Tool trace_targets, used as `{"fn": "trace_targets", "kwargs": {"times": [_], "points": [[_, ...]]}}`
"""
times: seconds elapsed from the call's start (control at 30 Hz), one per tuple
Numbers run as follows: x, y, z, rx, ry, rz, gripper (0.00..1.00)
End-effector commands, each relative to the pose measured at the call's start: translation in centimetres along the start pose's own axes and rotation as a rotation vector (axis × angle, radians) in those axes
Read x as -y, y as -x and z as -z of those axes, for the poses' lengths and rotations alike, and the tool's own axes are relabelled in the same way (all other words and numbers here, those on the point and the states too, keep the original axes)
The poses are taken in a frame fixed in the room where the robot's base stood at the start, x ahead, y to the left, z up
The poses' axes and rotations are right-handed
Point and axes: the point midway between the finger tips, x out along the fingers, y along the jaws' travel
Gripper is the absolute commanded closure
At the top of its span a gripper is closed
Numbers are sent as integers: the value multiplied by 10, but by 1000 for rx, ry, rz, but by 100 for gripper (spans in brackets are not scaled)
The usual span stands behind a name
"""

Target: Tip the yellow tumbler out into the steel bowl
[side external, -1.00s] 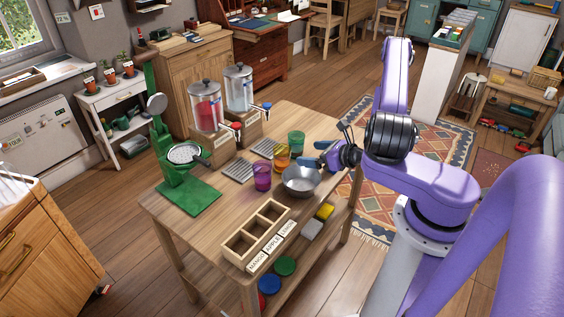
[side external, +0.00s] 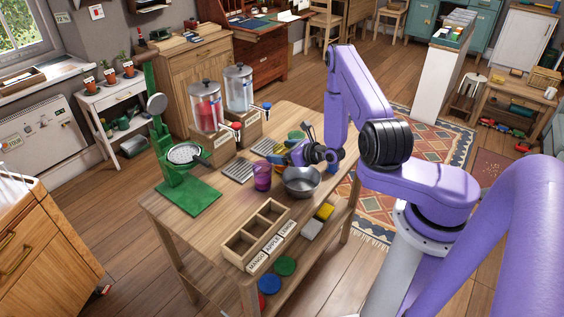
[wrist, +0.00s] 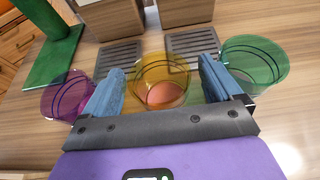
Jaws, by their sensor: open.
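The yellow tumbler (wrist: 165,72) is see-through and stands upright on the table, with something reddish-orange in its bottom. In the wrist view it sits between the two blue fingers of my gripper (wrist: 161,66), which are open on either side of it. In the side view my gripper (side external: 293,155) hides most of the tumbler. The steel bowl (side external: 302,182) stands on the table just in front of my gripper, nearer the side camera; it is not in the wrist view.
A purple tumbler (wrist: 62,98) and a green tumbler (wrist: 255,62) stand close outside the fingers. Drip grates (wrist: 118,54), drink dispensers (side external: 206,110), a green press (side external: 182,172) and a wooden divided box (side external: 256,233) share the table (side external: 225,215).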

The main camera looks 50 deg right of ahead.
Motion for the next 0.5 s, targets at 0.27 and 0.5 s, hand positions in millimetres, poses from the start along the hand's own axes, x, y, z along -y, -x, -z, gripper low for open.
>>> {"fn": "trace_targets", "kwargs": {"times": [0.27, 0.5], "points": [[0, -5, 0, 0, -2, 0, 8], [0, -4, 0, 0, -1, 0, 70]]}}
